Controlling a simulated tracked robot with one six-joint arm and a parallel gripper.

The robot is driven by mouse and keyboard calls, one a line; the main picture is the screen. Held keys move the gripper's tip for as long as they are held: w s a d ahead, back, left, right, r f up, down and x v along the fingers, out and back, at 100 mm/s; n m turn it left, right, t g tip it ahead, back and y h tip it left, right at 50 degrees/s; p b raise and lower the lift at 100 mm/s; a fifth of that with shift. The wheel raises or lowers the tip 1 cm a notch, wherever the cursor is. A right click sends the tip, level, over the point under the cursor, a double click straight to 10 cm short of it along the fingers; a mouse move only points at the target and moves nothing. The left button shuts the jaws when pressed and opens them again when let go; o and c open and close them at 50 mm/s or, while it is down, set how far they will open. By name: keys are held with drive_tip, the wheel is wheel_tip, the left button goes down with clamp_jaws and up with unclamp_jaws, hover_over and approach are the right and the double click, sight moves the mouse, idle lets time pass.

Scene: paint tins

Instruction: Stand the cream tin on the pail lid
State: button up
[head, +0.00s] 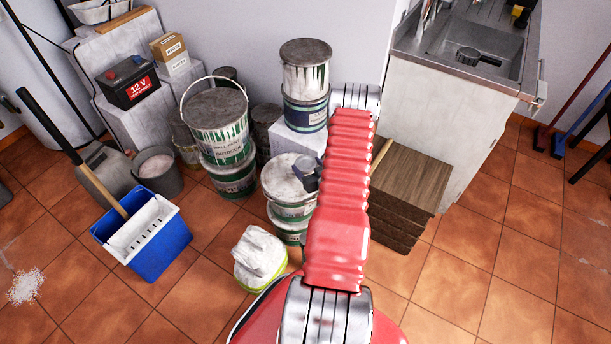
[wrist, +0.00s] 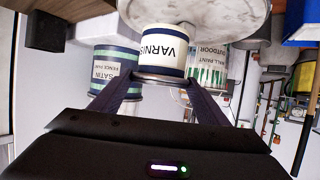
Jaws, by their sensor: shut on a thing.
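The cream tin (wrist: 163,50), pale with navy bands and the word VARNISH, is between my gripper's fingers (wrist: 160,84), which are shut on it. The wrist view is upside down, so the tin is upright. Its base is at or just above the pale, speckled pail lid (wrist: 245,14); I cannot tell if they touch. In the head view the lid (head: 281,181) tops a stack of pails in the middle. My gripper (head: 308,174) shows as a dark shape over its right side. The red arm covers part of it, and the tin is not clear there.
A wire-handled pail (head: 215,125) stands behind left, and stacked tins (head: 305,105) stand behind the lid. Dark wooden boards (head: 412,190) lie right of the arm. A cloth-topped tub (head: 259,257) and a blue bucket (head: 150,240) stand in front left.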

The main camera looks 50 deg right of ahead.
drive_tip(key=shift+f, duration=1.9)
drive_tip(key=shift+f, duration=0.1)
drive_tip(key=o, duration=1.5)
drive_tip(key=v, duration=1.2)
drive_tip(key=shift+w, duration=0.15)
